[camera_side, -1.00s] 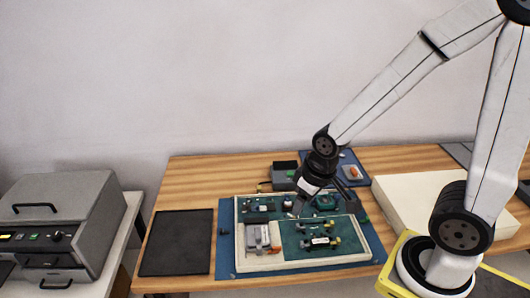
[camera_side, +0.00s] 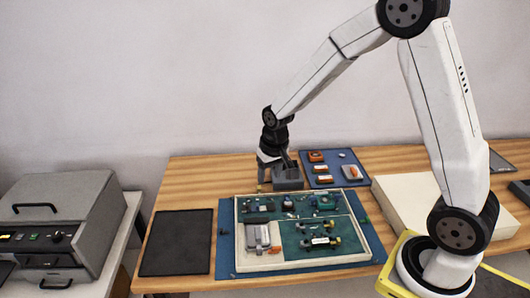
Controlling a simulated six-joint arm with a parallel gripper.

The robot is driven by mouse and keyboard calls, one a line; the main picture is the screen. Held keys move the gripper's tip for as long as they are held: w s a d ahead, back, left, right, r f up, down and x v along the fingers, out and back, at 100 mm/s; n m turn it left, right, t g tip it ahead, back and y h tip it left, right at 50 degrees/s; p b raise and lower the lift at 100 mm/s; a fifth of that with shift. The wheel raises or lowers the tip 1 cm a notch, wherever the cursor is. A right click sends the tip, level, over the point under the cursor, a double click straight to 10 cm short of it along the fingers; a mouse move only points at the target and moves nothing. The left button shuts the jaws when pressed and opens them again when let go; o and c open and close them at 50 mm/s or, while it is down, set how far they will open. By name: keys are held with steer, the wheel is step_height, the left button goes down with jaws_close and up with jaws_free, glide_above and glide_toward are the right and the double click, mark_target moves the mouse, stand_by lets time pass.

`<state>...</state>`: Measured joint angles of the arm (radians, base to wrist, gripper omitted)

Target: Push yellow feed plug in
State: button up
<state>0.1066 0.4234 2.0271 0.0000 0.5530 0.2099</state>
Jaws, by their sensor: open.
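My gripper (camera_side: 273,178) is at the back of the table, pointing down at the dark grey box (camera_side: 289,178), near its left end. It looks open, but its fingertips are small and dark against the box. I cannot tell whether it touches anything. A small yellowish spot (camera_side: 259,188) shows at the left of the box, beside the fingers. I cannot tell whether it is the yellow feed plug or a piece of cable. The gripper hides part of the box.
A cream-framed board (camera_side: 237,240) with green panels and several small parts lies on a blue mat (camera_side: 226,258) in front. A blue tray (camera_side: 335,182) with orange and white pieces is right of the box. A black mat (camera_side: 177,243) lies left. A cream block (camera_side: 405,198) stands right.

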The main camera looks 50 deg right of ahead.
steer(key=w+d+f+m, duration=0.3)
steer(key=w+d+f, duration=0.2)
steer(key=w, duration=0.3)
steer(key=m+g, duration=0.2)
glide_above(259, 187)
step_height(259, 187, down, 6)
steer(key=shift+r, duration=0.25)
steer(key=shift+f, duration=3.85)
jaws_close()
